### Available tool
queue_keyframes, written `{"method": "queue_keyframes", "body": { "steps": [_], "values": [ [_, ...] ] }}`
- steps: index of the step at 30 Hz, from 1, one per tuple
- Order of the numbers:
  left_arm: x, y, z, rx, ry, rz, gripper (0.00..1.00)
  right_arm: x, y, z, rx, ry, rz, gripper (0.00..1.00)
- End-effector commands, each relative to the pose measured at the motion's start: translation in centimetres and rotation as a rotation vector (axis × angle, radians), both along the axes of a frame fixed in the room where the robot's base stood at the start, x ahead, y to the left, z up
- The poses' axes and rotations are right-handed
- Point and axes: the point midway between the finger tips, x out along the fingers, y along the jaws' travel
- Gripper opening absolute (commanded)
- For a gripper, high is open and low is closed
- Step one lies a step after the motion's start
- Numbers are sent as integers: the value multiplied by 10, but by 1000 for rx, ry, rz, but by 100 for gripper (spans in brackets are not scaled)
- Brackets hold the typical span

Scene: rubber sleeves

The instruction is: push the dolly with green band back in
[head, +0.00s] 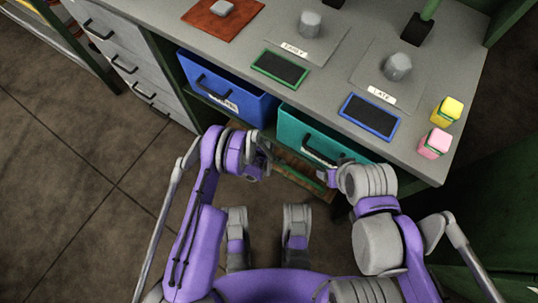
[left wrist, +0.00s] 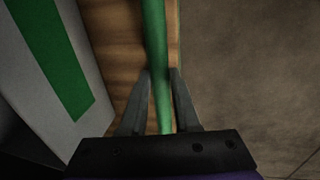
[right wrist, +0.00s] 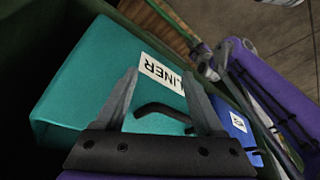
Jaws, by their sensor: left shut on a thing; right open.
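The dolly is a low wooden board (left wrist: 105,25) with a green bar (left wrist: 153,45) along its edge. A pale box with a green band (left wrist: 52,60) stands on or beside the board. In the head view the wooden dolly (head: 312,184) pokes out below the teal bin, partly hidden by my arms. My left gripper (left wrist: 160,78) is shut on the green bar; in the head view the left gripper (head: 272,152) is at the dolly's left. My right gripper (right wrist: 160,82) is open and empty, in front of the teal bin.
A teal bin (head: 290,122) and a blue bin (head: 245,100) with black handles sit under the grey counter (head: 330,72). Grey drawers (head: 122,58) stand at the left. Yellow (head: 447,110) and pink (head: 434,143) blocks sit near the counter's right edge. The tiled floor (head: 75,165) at left is clear.

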Motion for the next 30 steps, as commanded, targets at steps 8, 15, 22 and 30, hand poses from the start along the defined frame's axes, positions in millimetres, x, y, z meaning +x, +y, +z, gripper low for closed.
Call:
{"method": "queue_keyframes", "body": {
  "steps": [8, 15, 22, 30],
  "values": [
    [2, 0, -1, -2, -5, 0, 0, 0, 0, 0, 0, 0, 0, 70],
    [2, -1, 0, -3, -6, 0, 35, 0, 0, 0, 0, 0, 0, 70],
    [1, -1, 0, -2, -3, 0, 59, 0, 0, 0, 0, 0, 0, 70],
    [0, 0, 0, -1, -2, 0, 59, 0, 0, 0, 0, 0, 0, 70]
  ]
}}
